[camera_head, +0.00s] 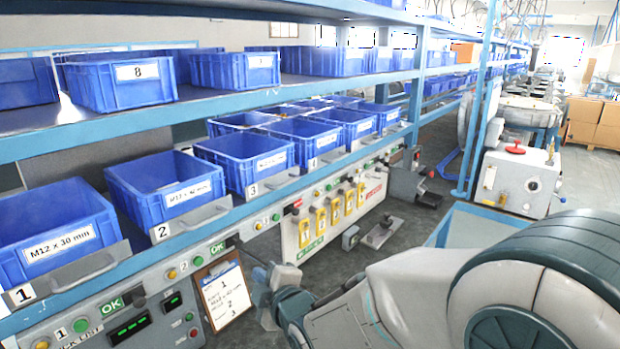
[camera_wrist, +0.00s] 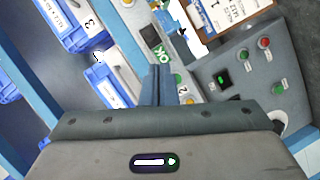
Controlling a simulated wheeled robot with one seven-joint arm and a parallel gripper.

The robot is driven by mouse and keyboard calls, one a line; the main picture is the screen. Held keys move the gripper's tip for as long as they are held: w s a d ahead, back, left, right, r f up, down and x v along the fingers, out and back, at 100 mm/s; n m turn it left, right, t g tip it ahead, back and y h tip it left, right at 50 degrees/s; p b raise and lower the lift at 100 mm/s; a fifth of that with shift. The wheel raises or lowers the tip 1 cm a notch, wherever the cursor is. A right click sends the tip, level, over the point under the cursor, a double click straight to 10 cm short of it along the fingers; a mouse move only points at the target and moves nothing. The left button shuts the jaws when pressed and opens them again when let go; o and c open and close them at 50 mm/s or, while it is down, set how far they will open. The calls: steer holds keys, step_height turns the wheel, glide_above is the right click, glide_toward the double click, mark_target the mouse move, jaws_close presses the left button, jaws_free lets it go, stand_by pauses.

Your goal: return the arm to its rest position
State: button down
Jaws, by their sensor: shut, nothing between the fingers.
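My arm reaches in from the lower right of the head view, with its end in front of the bench panel, right of the clipboard (camera_head: 224,295). My gripper (camera_wrist: 160,72) shows in the wrist view with its two fingers together and nothing between them. It points at the grey control panel, by the green OK display. In the head view the fingertips are too small and too much covered to make out.
Blue bins stand on the bench's lower shelf, among them the M12 x 30 mm bin (camera_head: 50,235); more fill the upper shelf. A white box with a red knob (camera_head: 520,180) stands at the right. Grey floor (camera_head: 385,245) shows between bench and box.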

steer(key=d+f+m+g+h, duration=0.1)
steer(key=d+m+h, duration=0.45)
steer(key=d, duration=0.45)
steer(key=s+d+f+m+g+h, duration=0.2)
steer(key=s+d+m+g, duration=0.6)
steer(key=s+d+m, duration=0.6)
steer(key=s+d+h, duration=0.1)
steer(key=s+d, duration=0.2)
steer(key=s, duration=0.2)
steer(key=shift+d+m, duration=0.2)
steer(key=shift+m, duration=0.15)
steer(key=shift+h, duration=0.25)
